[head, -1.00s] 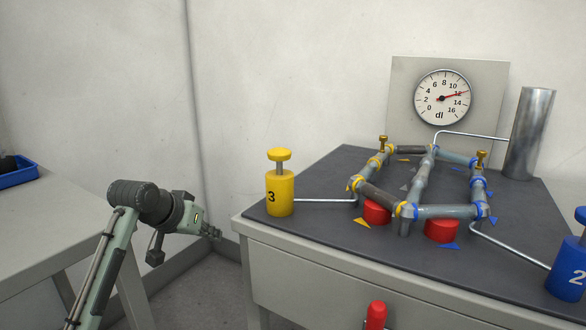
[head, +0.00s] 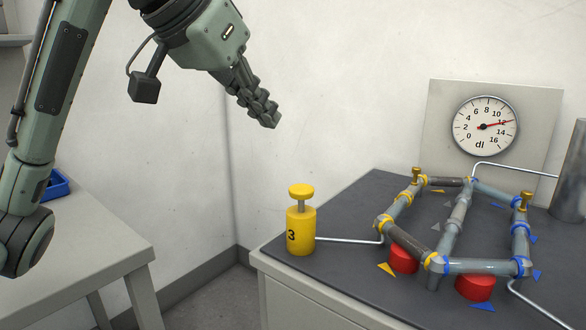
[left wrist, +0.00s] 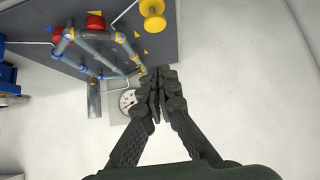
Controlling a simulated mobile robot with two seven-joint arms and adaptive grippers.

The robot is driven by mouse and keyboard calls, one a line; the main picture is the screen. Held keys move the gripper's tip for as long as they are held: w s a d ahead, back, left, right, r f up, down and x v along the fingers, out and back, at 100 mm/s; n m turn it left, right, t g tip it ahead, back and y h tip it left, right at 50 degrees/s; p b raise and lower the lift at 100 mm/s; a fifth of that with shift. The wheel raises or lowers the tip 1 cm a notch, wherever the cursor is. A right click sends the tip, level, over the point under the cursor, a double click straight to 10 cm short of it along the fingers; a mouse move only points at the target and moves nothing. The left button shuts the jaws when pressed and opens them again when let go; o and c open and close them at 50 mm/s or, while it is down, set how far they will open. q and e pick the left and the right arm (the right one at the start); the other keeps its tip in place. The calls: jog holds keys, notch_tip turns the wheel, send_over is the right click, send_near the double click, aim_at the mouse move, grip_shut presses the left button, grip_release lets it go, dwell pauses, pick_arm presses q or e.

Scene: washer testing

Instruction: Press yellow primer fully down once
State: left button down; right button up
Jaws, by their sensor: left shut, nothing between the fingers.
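The yellow primer (head: 301,230) is a cylinder marked 3 with a round yellow knob (head: 301,191) raised on a short stem. It stands upright at the left end of the dark tabletop. It also shows at the top of the left wrist view (left wrist: 152,16). My left gripper (head: 270,118) is shut and empty. It hangs in the air above and left of the knob in the head view, clear of it. My right gripper is in neither view.
A pipe frame (head: 455,225) with yellow and blue rings stands right of the primer, above red discs (head: 474,287). A thin metal line (head: 345,240) joins primer and frame. A dial gauge (head: 485,127) is behind. A pale table (head: 80,240) is at left.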

pick_arm(q)
jog(key=shift+d, duration=0.1)
send_over(306, 183)
jog(key=s+a, duration=0.2)
jog(key=f, duration=0.7)
jog(key=shift+s+d+f, duration=0.15)
jog(key=shift+s+f, duration=0.05)
jog(key=shift+f, duration=0.05)
notch_tip(306, 183, down, 2)
jog(key=shift+s+f, duration=0.1)
jog(key=shift+f, duration=0.65)
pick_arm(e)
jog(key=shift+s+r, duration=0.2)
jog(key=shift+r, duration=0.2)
